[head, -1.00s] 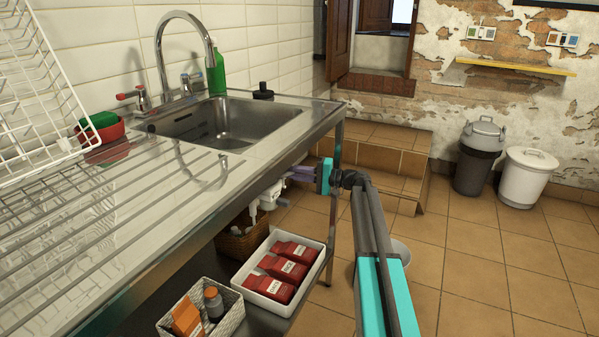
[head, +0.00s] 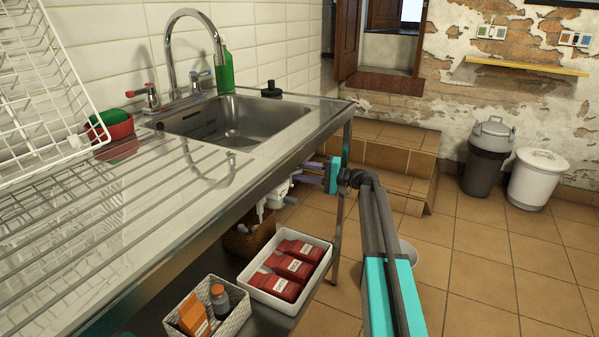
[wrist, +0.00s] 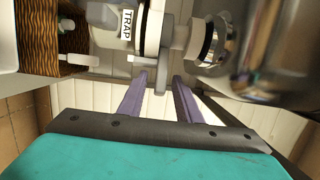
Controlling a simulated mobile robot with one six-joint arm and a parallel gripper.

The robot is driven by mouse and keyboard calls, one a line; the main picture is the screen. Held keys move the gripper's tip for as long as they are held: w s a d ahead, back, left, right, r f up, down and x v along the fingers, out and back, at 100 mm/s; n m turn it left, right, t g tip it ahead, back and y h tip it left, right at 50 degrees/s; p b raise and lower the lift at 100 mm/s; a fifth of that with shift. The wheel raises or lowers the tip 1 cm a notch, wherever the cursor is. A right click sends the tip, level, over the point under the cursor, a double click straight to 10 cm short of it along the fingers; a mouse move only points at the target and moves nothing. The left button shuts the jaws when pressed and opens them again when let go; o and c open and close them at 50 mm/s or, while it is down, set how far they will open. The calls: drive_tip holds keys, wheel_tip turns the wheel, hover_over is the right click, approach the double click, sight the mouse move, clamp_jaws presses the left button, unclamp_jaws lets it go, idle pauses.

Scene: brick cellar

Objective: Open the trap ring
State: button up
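The white trap fitting with a TRAP label (wrist: 126,22) is at the top of the wrist view. Beside the label is the upright white trap ring (wrist: 150,30), with a small tab low on it. In the head view my gripper (head: 312,172) reaches under the sink's right end, beside the white trap plumbing (head: 277,192), which the counter partly hides.
A shiny metal cylinder (wrist: 275,50) is close on the right in the wrist view. A wicker basket (wrist: 70,30) is at upper left. The steel counter edge (head: 250,185) and its leg (head: 343,200) are near my arm. A white tray (head: 318,270) holds red packets.

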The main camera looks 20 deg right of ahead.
drive_tip(key=p+v, duration=0.3)
drive_tip(key=v, duration=1)
drive_tip(key=shift+s+d, duration=0.2)
drive_tip(key=shift+d, duration=0.15)
drive_tip(key=shift+f, duration=0.1)
